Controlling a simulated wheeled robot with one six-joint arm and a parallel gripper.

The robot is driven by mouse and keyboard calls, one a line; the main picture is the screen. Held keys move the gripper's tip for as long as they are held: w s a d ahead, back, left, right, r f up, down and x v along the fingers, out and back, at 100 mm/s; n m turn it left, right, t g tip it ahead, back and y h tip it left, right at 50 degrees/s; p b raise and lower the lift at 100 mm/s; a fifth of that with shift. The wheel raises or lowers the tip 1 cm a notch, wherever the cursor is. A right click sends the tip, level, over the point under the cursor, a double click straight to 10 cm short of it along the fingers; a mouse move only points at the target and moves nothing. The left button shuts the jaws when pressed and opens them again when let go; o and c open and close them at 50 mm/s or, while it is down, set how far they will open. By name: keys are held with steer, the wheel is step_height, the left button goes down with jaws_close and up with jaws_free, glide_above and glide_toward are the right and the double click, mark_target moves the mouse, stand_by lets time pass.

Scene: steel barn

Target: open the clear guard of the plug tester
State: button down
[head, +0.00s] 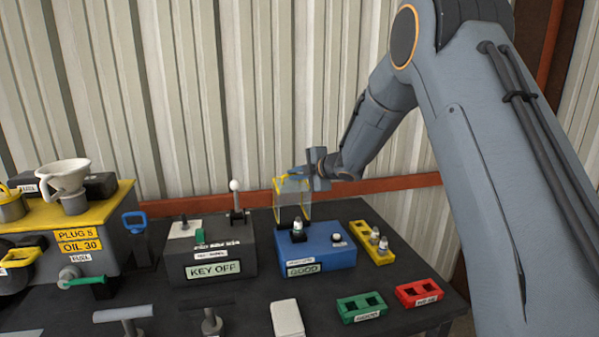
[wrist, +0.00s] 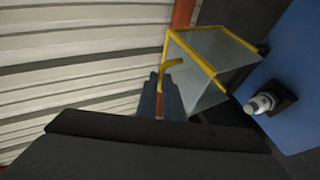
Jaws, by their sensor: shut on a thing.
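The plug tester (head: 330,250) is a blue box with a lit display reading "GOOD". Its clear guard (head: 292,212), a see-through box with yellow edges, stands raised at the tester's back left. A spark plug (head: 297,227) stands uncovered in the socket in front of the guard. My gripper (head: 290,175) reaches in from the right at the guard's top. In the wrist view my gripper (wrist: 166,92) is shut on the guard's yellow handle (wrist: 171,68). The guard (wrist: 205,62) and the plug (wrist: 262,103) also show there, the plug clear of the guard.
A grey "KEY OFF" box (head: 208,262) with an upright lever stands left of the tester. A yellow rack (head: 375,240) with plugs is to its right. Green (head: 361,308) and red (head: 420,293) trays lie in front. The corrugated wall rises close behind.

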steer(key=shift+w+a+r, duration=0.1)
steer(key=shift+w+r, duration=0.1)
steer(key=shift+r, duration=0.25)
steer(key=shift+w+a+r, duration=0.1)
steer(key=shift+w+r, duration=0.05)
steer(key=shift+r, duration=0.25)
steer(key=c, duration=1.9)
jaws_free()
steer(key=shift+s, duration=0.1)
steer(key=shift+f, duration=0.1)
steer(key=shift+s+d+f, duration=0.15)
steer(key=shift+f, duration=0.1)
steer(key=b+v, duration=0.2)
steer(key=v, duration=0.5)
steer(key=shift+s+d+r, duration=0.15)
steer(key=shift+s, duration=0.1)
